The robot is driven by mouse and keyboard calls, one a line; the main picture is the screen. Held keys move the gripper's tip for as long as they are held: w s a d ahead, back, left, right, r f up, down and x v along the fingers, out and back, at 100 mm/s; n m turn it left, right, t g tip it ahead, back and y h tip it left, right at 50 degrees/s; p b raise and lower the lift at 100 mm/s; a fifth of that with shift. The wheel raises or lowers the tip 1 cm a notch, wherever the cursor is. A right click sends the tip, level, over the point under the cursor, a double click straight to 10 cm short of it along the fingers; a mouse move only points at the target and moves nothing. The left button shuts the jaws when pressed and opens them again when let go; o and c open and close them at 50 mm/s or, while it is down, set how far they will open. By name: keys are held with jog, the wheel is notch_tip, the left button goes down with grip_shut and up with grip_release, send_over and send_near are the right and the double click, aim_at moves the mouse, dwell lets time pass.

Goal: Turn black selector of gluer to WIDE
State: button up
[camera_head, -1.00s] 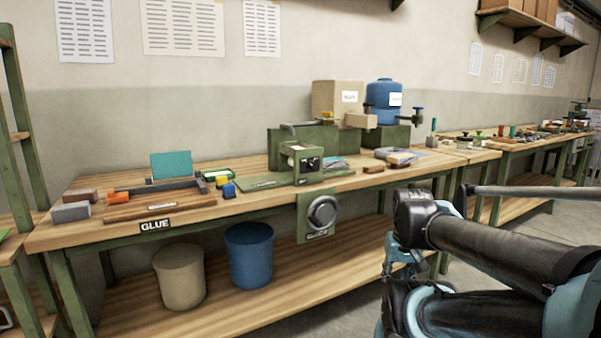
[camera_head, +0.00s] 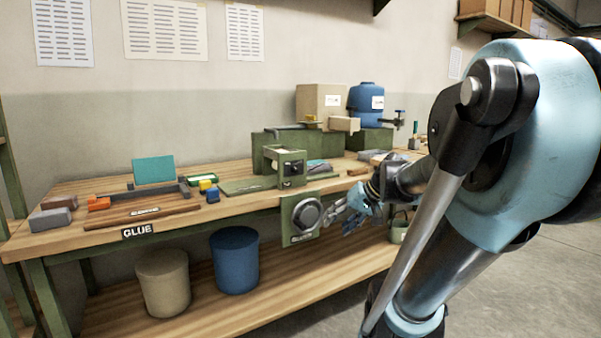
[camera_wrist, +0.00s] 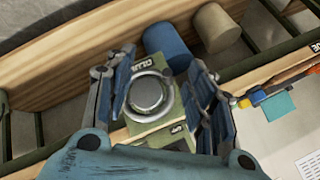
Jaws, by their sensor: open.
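The gluer is a green machine (camera_head: 268,150) on the bench, with a box-shaped front. A small black selector (camera_head: 291,168) shows on that front face; its setting is too small to read. Below, a green panel (camera_head: 290,236) with a label hangs at the bench edge and carries a round grey dial (camera_head: 307,214). My gripper (camera_head: 338,212) is open and empty, just right of this dial and lower than the selector. In the wrist view the dial (camera_wrist: 147,95) lies between my open fingers (camera_wrist: 160,64), apparently untouched. There the selector cannot be made out clearly.
A beige bin (camera_head: 163,280) and a blue bin (camera_head: 236,262) stand on the lower shelf. A blue canister (camera_head: 366,100) and a box stand behind.

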jog(key=w+a+r+t+y, duration=0.1)
jog(key=w+r+t+y, duration=0.1)
jog(key=w+r, duration=0.45)
jog(key=t+y, duration=0.3)
send_near(298, 169)
jog(key=shift+m, duration=0.3)
jog(key=x, duration=0.8)
jog(key=shift+w+a+f, duration=0.1)
jog(key=shift+w+a, duration=0.05)
jog(key=shift+a, duration=0.05)
jog(key=shift+c, duration=0.2)
jog(key=c, duration=1)
